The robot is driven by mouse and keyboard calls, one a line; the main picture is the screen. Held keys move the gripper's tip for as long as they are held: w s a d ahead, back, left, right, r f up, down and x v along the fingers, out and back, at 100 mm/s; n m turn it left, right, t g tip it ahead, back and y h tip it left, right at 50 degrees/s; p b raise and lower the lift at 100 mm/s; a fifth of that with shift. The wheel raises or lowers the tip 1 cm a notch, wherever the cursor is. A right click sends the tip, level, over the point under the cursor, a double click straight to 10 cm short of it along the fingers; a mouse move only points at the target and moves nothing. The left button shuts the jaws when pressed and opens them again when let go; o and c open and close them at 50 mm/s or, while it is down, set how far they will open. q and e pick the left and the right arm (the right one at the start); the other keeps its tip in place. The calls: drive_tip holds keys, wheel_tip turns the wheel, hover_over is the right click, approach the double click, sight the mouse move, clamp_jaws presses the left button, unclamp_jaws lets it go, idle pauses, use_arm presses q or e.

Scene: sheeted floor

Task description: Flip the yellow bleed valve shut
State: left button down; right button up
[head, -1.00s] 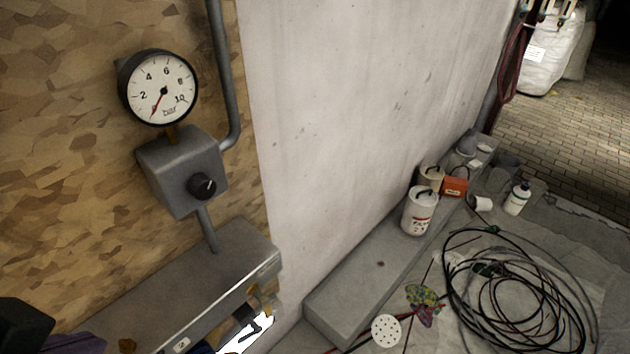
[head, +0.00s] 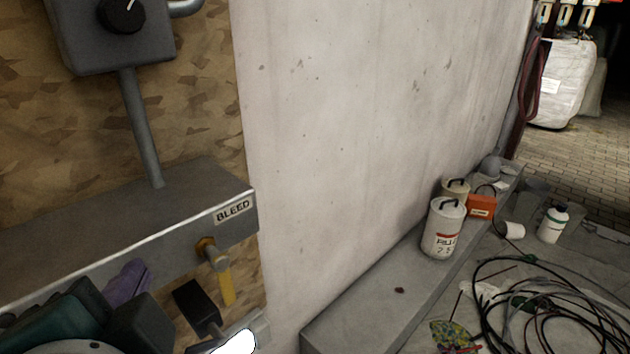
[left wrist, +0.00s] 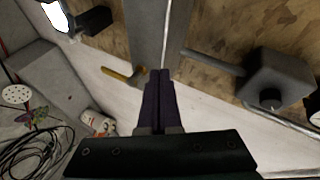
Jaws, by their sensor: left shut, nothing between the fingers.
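The yellow bleed valve lever (head: 228,284) hangs straight down from its brassy fitting (head: 206,248) under the grey ledge, below the BLEED label (head: 233,210). In the left wrist view the yellow lever (left wrist: 115,74) shows just left of the fingertips. My left gripper (head: 136,272), with purple fingers and a dark body, is at the lower left of the head view, left of the lever and apart from it. In the left wrist view its fingers (left wrist: 160,76) are together and empty. My right gripper is in neither view.
The grey ledge (head: 80,230) runs above the fingers. A black block-like handle (head: 194,300) is below and left of the lever, near a bright white shape (head: 236,343). A grey box with a knob (head: 110,35) is above. Cans (head: 444,228) and coiled cable (head: 535,310) lie right.

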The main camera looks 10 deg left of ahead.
sight(218, 274)
use_arm(q)
drive_tip(key=w+d+f+m+t+h+b, duration=0.2)
drive_tip(key=d+f+m+t+b, duration=0.3)
drive_tip(key=d+f+b, duration=0.4)
wheel_tip(218, 274, down, 5)
drive_tip(key=w+m+b, duration=0.1)
drive_tip(key=b, duration=0.7)
drive_tip(key=shift+m+t+b, duration=0.4)
drive_tip(key=shift+w+r, duration=0.1)
drive_tip(key=x, duration=1)
drive_tip(key=s+a+p, duration=0.1)
drive_tip(key=s+a, duration=0.1)
drive_tip(key=s, duration=0.1)
drive_tip(key=shift+a, duration=0.2)
